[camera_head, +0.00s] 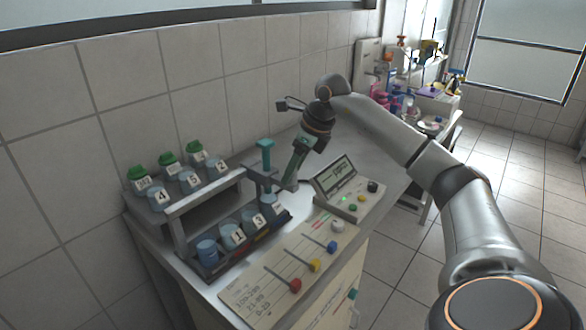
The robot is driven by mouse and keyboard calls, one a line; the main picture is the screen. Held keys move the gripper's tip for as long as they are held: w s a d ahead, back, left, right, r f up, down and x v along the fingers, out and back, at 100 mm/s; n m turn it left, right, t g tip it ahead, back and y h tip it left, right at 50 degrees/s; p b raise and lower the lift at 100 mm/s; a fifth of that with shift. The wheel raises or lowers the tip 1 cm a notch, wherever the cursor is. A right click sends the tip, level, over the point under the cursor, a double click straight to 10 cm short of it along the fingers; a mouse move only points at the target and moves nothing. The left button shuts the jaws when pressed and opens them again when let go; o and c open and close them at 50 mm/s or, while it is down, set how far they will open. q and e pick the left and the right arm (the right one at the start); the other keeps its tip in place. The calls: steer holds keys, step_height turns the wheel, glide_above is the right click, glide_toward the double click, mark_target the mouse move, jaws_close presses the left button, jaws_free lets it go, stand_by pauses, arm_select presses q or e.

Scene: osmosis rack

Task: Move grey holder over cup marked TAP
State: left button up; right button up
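My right gripper (291,182) reaches down from the upper right, close beside the right side of the grey holder (262,180). The holder carries an upright teal piece (265,152) with a flat top. I cannot tell whether the fingers touch the holder or how far apart they are. The holder stands above the right end of the lower rack. A labelled cup (272,203) is just below it, and its label is too small to read. Cups marked 1 (233,236) and 3 (255,220) and a blue cup (207,251) stand in the same row. My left gripper is not in view.
A meter box (347,188) stands right of the rack. A slider panel (283,269) lies in front. A cluttered bench is at the back right.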

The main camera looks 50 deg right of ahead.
steer(key=shift+a, duration=0.1)
steer(key=p+v, duration=0.1)
steer(key=v, duration=1.1)
steer(key=shift+r, duration=0.3)
steer(key=shift+s, duration=0.1)
